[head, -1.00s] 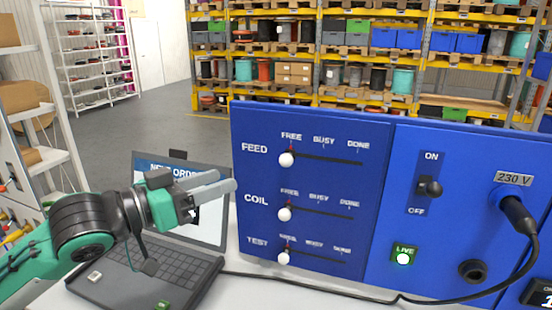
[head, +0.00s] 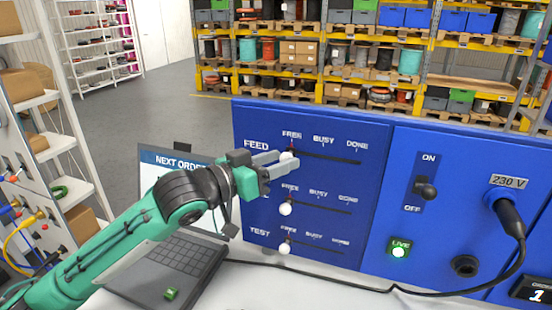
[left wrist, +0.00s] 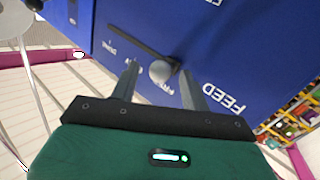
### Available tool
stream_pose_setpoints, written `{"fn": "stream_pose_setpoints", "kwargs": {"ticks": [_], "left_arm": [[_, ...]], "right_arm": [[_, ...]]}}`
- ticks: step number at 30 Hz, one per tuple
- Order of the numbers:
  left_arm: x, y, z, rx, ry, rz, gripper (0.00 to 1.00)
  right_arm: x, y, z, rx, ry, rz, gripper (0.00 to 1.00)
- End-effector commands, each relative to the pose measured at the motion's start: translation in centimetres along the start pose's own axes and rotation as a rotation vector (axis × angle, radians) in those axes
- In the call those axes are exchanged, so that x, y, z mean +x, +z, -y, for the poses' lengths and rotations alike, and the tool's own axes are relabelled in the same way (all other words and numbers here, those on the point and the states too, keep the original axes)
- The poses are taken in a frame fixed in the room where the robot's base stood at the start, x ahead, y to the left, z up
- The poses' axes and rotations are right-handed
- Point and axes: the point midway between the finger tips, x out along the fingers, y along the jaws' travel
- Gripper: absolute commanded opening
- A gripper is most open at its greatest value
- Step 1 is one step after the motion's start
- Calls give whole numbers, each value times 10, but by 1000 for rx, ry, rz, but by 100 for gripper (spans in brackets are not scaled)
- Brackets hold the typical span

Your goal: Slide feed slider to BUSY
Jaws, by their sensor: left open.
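The feed slider's white knob (head: 287,155) sits at FREE, at the left end of its dark slot (head: 330,159) on the blue panel (head: 370,190). In the left wrist view the knob (left wrist: 161,72) shows between the two finger tips. My left gripper (head: 284,162) is open, with its fingers reaching to the knob, one on each side of it. It also shows in the left wrist view (left wrist: 160,85). I cannot tell whether the fingers touch the knob. My right gripper is not in view.
The coil knob (head: 285,209) and test knob (head: 285,249) sit below, both at FREE. A laptop (head: 180,255) stands left of the panel, under my left arm. A power switch (head: 425,188) and a black cable (head: 518,225) are at the right.

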Motion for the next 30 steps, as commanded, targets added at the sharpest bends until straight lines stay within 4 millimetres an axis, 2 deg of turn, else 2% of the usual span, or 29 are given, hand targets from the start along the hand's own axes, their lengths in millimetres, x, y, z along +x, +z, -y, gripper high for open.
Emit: {"fn": "stream_pose_setpoints", "kwargs": {"ticks": [5,12,20,30], "left_arm": [[0,0,0,0,0,0,46],[0,0,0,0,0,0,0],[4,1,-6,-3,4,0,0],[30,7,-46,-5,5,1,0]], "right_arm": [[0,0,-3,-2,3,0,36],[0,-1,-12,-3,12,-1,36],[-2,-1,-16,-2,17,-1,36],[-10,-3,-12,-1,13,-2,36]]}}
